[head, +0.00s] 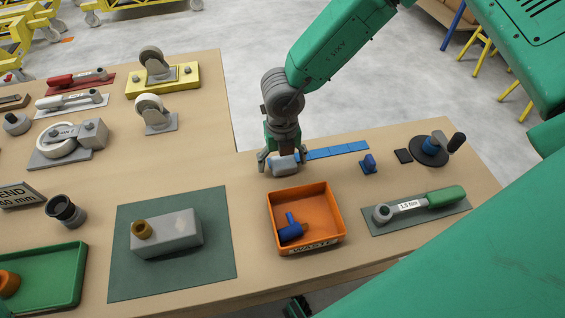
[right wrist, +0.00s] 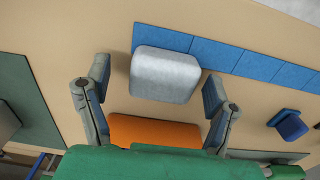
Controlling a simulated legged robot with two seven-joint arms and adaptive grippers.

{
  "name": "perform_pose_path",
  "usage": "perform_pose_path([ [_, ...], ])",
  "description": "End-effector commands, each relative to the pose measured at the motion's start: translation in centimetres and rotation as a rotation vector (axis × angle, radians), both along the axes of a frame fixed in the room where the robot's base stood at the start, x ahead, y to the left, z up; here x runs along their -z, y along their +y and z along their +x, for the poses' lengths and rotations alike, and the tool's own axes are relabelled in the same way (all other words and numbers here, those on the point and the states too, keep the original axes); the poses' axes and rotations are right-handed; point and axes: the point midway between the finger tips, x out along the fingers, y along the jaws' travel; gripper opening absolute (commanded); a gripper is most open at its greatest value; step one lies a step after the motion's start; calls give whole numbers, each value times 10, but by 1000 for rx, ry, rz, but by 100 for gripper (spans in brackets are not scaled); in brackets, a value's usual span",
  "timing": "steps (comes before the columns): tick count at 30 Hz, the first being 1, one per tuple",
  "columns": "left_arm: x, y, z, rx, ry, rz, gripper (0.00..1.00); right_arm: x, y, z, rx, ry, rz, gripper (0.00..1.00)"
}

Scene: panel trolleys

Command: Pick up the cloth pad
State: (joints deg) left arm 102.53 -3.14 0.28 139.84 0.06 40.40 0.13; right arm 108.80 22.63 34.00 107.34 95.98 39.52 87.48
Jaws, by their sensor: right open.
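The cloth pad (head: 284,165) is a small light grey block with rounded edges. It lies on the tan table, by the left end of a blue strip. In the right wrist view the pad (right wrist: 165,74) overlaps the edge of the blue strip (right wrist: 228,56). My right gripper (head: 275,160) is over the pad, pointing down. In the right wrist view its fingers (right wrist: 157,95) are spread wide, with the pad ahead between them and gaps on both sides. My left gripper is not in view.
An orange tray (head: 334,216) with a blue part (head: 290,230) stands close in front of the pad. A small blue block (head: 368,164) and a green-handled tool (head: 445,196) lie to the right. A grey block (head: 170,234) sits on a green mat (head: 216,268) to the left.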

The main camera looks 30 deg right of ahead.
Motion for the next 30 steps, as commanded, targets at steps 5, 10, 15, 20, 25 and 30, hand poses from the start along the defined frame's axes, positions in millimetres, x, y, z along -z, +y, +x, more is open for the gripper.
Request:
perform_pose_path([
  [5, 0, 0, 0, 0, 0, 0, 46, 0, -2, 0, 2, 0, 2, 39],
  [10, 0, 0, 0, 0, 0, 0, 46, 1, -3, 0, 2, 0, 2, 28],
  [15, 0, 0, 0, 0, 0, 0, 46, 0, -3, 0, 2, 2, 0, 28],
  [20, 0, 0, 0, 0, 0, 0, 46, -15, -3, 2, 3, -2, 0, 28],
  [25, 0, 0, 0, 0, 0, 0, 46, -51, -2, 1, 3, -3, 3, 28],
  [30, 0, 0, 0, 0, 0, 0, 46, -82, -2, 1, 3, -2, 3, 28],
])
